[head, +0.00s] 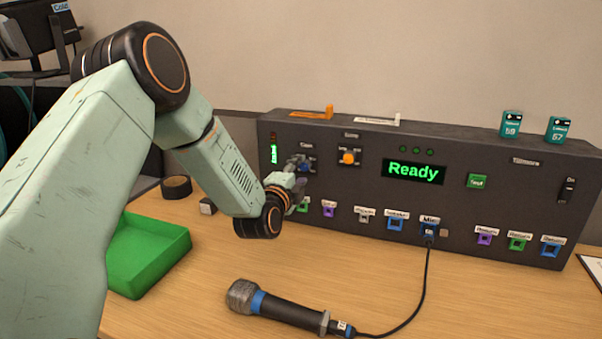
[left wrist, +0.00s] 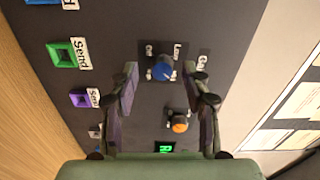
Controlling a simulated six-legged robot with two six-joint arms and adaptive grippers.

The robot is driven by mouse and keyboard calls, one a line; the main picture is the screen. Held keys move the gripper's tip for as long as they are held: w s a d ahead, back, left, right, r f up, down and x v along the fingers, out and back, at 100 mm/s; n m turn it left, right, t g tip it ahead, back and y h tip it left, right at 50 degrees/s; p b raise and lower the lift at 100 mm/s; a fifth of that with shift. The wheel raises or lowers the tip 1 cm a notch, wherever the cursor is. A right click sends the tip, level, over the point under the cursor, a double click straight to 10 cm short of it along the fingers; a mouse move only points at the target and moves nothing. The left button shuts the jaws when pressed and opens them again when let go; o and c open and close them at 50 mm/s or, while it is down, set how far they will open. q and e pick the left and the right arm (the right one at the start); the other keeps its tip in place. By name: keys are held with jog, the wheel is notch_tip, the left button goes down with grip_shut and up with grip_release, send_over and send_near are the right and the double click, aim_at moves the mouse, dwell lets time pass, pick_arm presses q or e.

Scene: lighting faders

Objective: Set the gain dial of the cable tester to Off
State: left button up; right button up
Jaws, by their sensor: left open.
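The cable tester (head: 340,205) is a dark panel box with a green "Ready" display. Its gain dial (left wrist: 162,69) is a blue knob on a small plate with labels, next to the "Gain" label (left wrist: 203,62). In the head view the dial (head: 304,168) is partly hidden by my gripper. I cannot tell its setting surely. My left gripper (head: 297,172) is at the panel front by the dial. In the left wrist view its open fingers (left wrist: 167,77) stand either side of the blue knob, with gaps between. My right gripper is not in view.
An orange dial (head: 348,158) sits right of the gain dial. Coloured sockets line the panel's lower edge, and a cable runs from one to a microphone (head: 285,310). A green tray (head: 150,255) and black tape roll (head: 176,187) are at left.

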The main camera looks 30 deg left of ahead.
pick_arm(q)
jog(key=shift+w+a, duration=0.1)
jog(key=shift+w, duration=0.5)
jog(key=shift+d+r, duration=0.3)
jog(key=shift+w+a+f, duration=0.1)
jog(key=shift+a+f, duration=0.15)
jog(key=shift+a, duration=0.05)
jog(key=shift+c, duration=1)
jog(key=shift+d+r, duration=0.15)
jog(key=shift+d, duration=0.05)
jog(key=c, duration=0.4)
jog(key=shift+a, duration=0.1)
grip_shut()
